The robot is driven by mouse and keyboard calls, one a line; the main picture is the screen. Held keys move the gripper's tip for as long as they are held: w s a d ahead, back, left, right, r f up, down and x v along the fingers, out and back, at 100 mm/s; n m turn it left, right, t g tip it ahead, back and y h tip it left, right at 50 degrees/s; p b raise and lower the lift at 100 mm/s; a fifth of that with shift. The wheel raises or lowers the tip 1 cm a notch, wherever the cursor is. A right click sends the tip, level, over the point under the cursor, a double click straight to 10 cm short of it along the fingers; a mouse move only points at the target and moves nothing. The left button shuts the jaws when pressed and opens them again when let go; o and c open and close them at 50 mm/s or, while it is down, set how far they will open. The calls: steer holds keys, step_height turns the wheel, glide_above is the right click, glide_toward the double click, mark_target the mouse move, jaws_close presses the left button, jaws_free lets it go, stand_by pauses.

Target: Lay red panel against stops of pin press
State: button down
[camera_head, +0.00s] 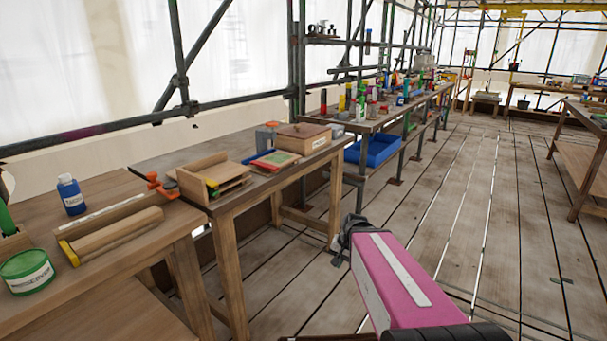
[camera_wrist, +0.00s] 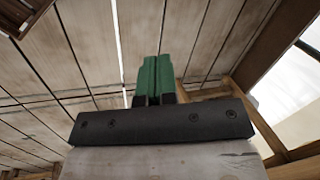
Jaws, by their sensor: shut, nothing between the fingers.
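My gripper (camera_head: 350,236) hangs over the floor to the right of the near workbench, away from everything on it. In the wrist view its green fingers (camera_wrist: 155,78) are together with nothing between them. A wooden holder (camera_head: 204,165) on the bench has thin coloured panels (camera_head: 230,184) at its open side, with yellow, red and green edges. I cannot tell which of these is the red panel. I cannot make out the pin press or its stops for certain.
An orange clamp (camera_head: 160,186) sits at the bench edge. A lidded wooden box (camera_head: 303,138) stands farther back. A blue bottle (camera_head: 70,194) and green tin (camera_head: 27,271) are on the left bench. A blue bin (camera_head: 372,150) is under the far table. The floor aisle is open.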

steer(key=w+a+r+m+t+y, duration=0.3)
steer(key=w+a+r+m+y, duration=0.15)
steer(key=w+r+m, duration=0.3)
steer(key=m+t+y, duration=0.7)
steer(key=m, duration=0.7)
glide_toward(293, 161)
steer(key=x, duration=0.7)
steer(key=shift+w+a, duration=0.1)
steer(key=shift+a, duration=0.15)
steer(key=x, duration=0.5)
steer(key=shift+w, duration=0.1)
